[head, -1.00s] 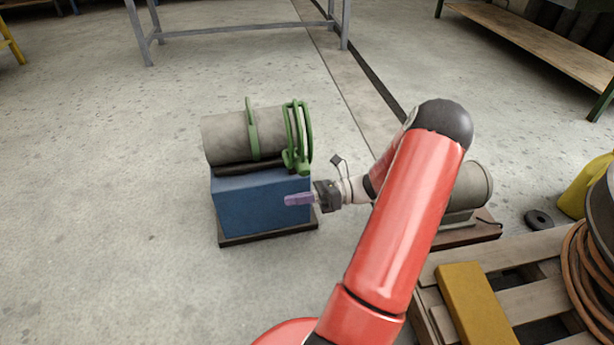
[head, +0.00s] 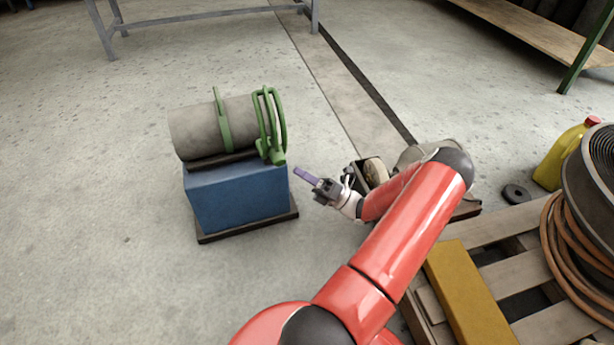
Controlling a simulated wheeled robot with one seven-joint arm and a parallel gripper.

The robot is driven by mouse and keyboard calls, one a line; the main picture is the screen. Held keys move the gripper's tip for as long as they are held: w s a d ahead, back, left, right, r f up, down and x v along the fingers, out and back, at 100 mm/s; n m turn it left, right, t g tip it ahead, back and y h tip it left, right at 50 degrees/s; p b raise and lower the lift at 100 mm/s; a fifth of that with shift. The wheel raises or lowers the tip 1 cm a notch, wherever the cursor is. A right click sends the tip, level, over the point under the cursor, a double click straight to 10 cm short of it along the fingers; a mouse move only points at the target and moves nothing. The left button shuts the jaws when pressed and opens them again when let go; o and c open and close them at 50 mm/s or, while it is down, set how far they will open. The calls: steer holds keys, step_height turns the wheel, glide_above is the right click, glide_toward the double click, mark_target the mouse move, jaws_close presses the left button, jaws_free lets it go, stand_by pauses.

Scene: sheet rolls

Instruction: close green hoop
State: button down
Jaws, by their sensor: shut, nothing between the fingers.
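The green hoop (head: 270,124) stands around the right end of a grey sheet roll (head: 190,132); it shows several green bars and a lump at its lower front. A single green band (head: 222,120) goes over the roll's middle. The roll lies on a dark cradle on a blue block (head: 238,200). My gripper (head: 304,175), with purple fingers, is shut and empty. It is to the right of the blue block, a little lower than the hoop's lower end in the picture, and apart from it. Whether the hoop is closed cannot be told.
A second roll (head: 425,152), partly hidden by my arm, lies to the right on its own base. A wooden pallet (head: 490,228) with a yellow beam (head: 465,290) and a cable reel (head: 595,180) is at right. The floor at left is clear.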

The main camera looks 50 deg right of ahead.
steer(key=x, duration=0.6)
steer(key=shift+r, duration=0.15)
